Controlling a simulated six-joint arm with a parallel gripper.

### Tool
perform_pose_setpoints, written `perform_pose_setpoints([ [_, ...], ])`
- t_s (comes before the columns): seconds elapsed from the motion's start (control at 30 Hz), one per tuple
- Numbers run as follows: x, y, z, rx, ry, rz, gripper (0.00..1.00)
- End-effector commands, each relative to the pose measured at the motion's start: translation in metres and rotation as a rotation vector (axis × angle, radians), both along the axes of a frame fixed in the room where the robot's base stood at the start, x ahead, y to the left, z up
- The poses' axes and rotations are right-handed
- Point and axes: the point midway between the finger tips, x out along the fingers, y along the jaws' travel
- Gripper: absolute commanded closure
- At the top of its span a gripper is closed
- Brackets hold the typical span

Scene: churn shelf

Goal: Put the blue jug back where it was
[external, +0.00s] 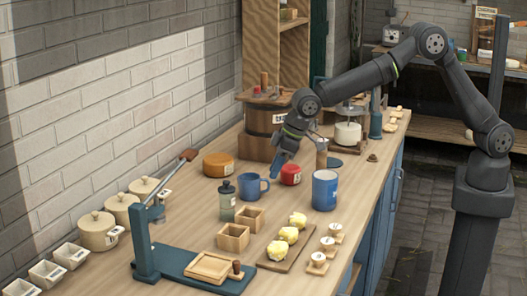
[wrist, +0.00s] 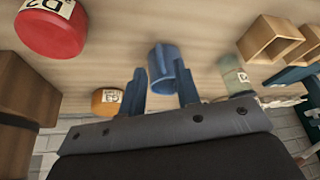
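Two blue vessels stand upright on the wooden bench in the external view. The larger blue jug (external: 325,191), with a pale label, stands at the right near the bench edge. A smaller blue mug (external: 251,187) with a side handle stands left of it. My gripper (external: 281,162) points down above the bench, up and right of the mug in the picture. In the wrist view, my gripper (wrist: 160,74) has its two blue fingers apart, and the blue mug (wrist: 164,57) shows beyond them, apparently not held. The larger jug is not seen in the wrist view.
A red round (external: 291,174), an orange round (external: 218,164) and a green-grey shaker (external: 227,202) stand close around the mug. Wooden boxes (external: 233,237) and a board with yellow lumps (external: 279,257) lie in front.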

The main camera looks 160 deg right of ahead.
Motion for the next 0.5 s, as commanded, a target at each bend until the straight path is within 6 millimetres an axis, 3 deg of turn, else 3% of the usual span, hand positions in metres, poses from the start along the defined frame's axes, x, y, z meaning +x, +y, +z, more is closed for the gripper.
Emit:
perform_pose_setpoints([
  [0.23,-0.007,0.017,0.044,0.000,0.000,0.001,0.70],
  [0.5,-0.010,0.025,0.060,0.003,0.001,0.001,0.70],
])
